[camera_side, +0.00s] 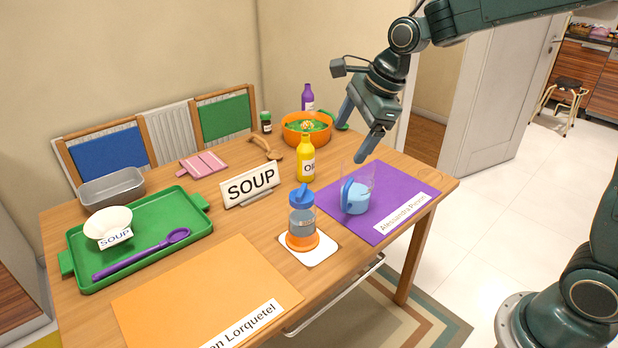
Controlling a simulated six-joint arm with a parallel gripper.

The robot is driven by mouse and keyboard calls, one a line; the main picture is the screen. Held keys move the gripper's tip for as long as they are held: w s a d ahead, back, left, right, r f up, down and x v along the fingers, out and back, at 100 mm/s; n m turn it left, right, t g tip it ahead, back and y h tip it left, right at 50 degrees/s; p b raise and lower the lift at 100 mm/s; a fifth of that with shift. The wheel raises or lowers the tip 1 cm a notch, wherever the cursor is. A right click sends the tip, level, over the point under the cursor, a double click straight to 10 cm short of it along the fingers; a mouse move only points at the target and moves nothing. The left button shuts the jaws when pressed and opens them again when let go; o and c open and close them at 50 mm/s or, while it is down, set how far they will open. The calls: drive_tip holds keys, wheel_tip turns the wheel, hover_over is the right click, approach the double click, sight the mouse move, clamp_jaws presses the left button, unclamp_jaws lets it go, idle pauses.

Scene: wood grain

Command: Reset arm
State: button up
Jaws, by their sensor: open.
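My gripper (356,134) hangs in the air above the back of the purple placemat (387,222), with its fingers pointing down. It is open and I see nothing between its fingers. A clear cup with a blue band and handle (355,198) stands on the purple placemat, below the gripper and apart from it. A bottle with a blue cap and orange base (302,222) stands on a white coaster (316,256) left of the placemat.
A yellow bottle (306,160) and an orange pot (293,136) stand behind the placemat. A SOUP sign (250,187) stands mid-table. A green tray (160,253) with a white bowl (108,222) and purple spoon (141,254) is at left. An orange placemat (195,295) lies empty in front.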

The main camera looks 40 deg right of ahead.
drive_tip(key=s+d+r+n+h, duration=0.1)
drive_tip(key=s+r+n, duration=0.1)
drive_tip(key=s+n, duration=0.8)
drive_tip(key=s+d+r+n+t, duration=0.1)
drive_tip(key=s+n, duration=1)
drive_tip(key=s, duration=0.4)
drive_tip(key=shift+r+h, duration=0.35)
drive_tip(key=shift+h, duration=0.05)
drive_tip(key=shift+s+d+f+n, duration=0.15)
drive_tip(key=shift+s+f+n, duration=0.05)
drive_tip(key=shift+s+n, duration=0.35)
drive_tip(key=shift+w, duration=0.1)
drive_tip(key=w+a+n+y, duration=0.15)
drive_tip(key=w+n, duration=0.25)
drive_tip(key=w, duration=1.4)
drive_tip(key=w+f+n, duration=0.1)
drive_tip(key=w+f, duration=0.2)
drive_tip(key=w, duration=0.2)
drive_tip(key=w+f+g, duration=0.1)
drive_tip(key=w+f, duration=0.2)
drive_tip(key=w, duration=0.2)
drive_tip(key=w+a+f+n+y, duration=0.1)
drive_tip(key=w+f, duration=0.2)
drive_tip(key=w, duration=0.2)
drive_tip(key=shift+w+a+f+n+g, duration=0.1)
drive_tip(key=shift+w+f+n+g, duration=0.05)
drive_tip(key=shift+f+n+g, duration=0.15)
